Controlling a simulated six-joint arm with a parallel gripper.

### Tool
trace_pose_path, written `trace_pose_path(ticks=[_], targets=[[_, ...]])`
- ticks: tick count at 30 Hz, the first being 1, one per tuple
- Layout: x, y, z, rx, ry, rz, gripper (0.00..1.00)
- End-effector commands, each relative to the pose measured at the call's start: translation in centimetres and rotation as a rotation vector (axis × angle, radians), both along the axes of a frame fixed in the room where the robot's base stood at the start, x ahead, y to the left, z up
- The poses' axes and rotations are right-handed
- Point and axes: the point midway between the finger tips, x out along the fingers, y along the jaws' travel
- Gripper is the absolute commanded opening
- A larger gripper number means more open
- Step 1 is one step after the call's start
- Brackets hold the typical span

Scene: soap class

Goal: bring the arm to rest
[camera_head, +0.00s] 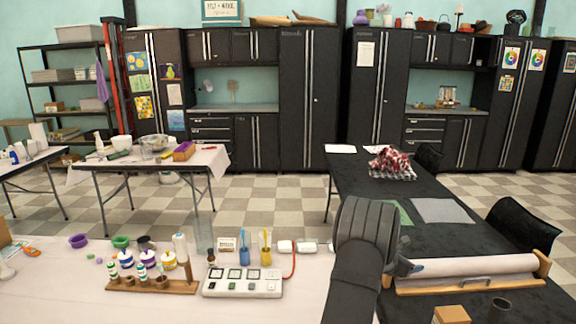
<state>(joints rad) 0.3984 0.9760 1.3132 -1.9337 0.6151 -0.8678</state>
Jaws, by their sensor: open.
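My dark arm (358,255) rises from the bottom edge right of centre, in front of where the light table and the black table meet. Its thick rounded link faces the camera. A small dark part just right of the link appears to be my gripper (404,267), open, near the left end of the paper roll. The link hides much of it, and its fingers are hard to make out. I see nothing held.
The light table (60,300) holds a white four-panel device (243,283), a wooden bottle rack (150,285), brush cups and small pots. The black table (440,240) holds a paper roll (470,268) and a red-white cloth bundle (390,160). A black chair (525,225) stands right.

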Motion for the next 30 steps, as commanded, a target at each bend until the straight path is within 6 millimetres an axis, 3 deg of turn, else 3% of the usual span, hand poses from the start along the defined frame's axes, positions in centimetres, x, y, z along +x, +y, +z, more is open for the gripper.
trace_pose_path(ticks=[15,21,30], targets=[[2.7,9.5,0.1,-0.001,0.0,0.147,0.71],[3.0,11.3,0.1,0.0,-0.001,0.173,0.71],[3.0,11.6,0.1,-0.001,0.0,0.18,0.71]])
